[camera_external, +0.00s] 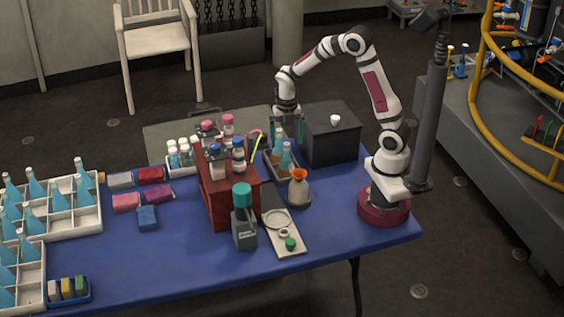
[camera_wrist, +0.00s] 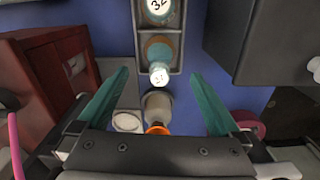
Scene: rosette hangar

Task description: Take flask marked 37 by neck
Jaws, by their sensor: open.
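A small grey tray (camera_wrist: 139,62) holds two flasks in separate compartments. The nearer flask (camera_wrist: 158,50) has a pale round top with a small mark that is hard to read, possibly 37. The farther flask (camera_wrist: 157,8) has a top that seems to read 32 and is cut by the picture edge. In the external view, a light-blue flask (camera_external: 286,160) stands upright in this tray. My gripper (camera_external: 288,132) is above the tray, pointing down. In the wrist view my gripper (camera_wrist: 158,75) has its teal fingers spread wide, apart from the nearer flask and empty.
An orange-topped bottle (camera_external: 298,188) stands just in front of the tray. A red cabinet (camera_external: 222,202) with bottles on top is to the left, a dark box (camera_external: 331,137) to the right. White crates (camera_external: 75,215) of blue bottles stand far left.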

